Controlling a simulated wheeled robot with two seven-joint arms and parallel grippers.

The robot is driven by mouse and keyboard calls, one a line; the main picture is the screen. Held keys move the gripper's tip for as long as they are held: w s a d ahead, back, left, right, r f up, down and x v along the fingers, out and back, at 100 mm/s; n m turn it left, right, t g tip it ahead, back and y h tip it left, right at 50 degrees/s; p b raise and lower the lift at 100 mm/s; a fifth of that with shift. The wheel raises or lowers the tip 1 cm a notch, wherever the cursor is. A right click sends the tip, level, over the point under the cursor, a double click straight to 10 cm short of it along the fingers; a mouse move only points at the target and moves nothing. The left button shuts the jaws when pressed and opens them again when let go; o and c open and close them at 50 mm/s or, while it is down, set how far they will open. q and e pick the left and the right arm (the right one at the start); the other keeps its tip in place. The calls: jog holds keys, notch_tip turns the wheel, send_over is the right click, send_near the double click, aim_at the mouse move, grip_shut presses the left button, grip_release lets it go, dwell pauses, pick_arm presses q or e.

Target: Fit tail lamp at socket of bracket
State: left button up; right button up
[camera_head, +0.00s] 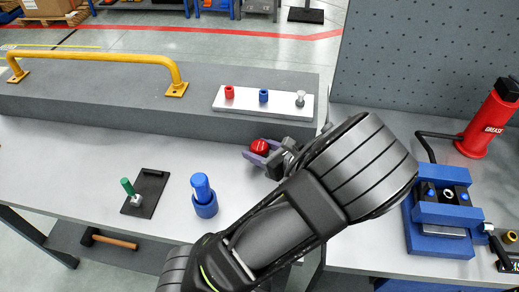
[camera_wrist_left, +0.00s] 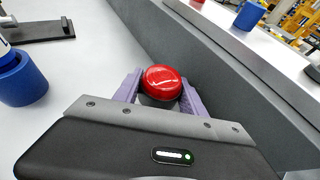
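The red domed tail lamp (camera_head: 260,147) has a dark base and is beside the grey step's front face. It also shows in the left wrist view (camera_wrist_left: 161,80). My left gripper (camera_head: 263,153) has purple fingers, one on each side of the lamp, and they appear to touch it. In the left wrist view the lamp fills the gap between the fingertips (camera_wrist_left: 160,92). Whether its base touches the table is hidden. I cannot pick out the bracket or its socket with certainty. My right gripper is not in view.
A white plate (camera_head: 222,103) with red, blue and metal pegs lies on the grey step (camera_head: 110,107). A yellow rail (camera_head: 100,55), black plate with green-handled part (camera_head: 150,184), blue cylinder in a cup (camera_head: 204,205), blue vise (camera_head: 440,243) and red grease can (camera_head: 488,125) stand around.

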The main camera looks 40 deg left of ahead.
aim_at(258, 143)
pick_arm(q)
jog(key=c, duration=0.9)
jog(key=shift+o, duration=0.2)
jog(key=shift+r+p, duration=0.55)
jog(key=shift+r, duration=4.5)
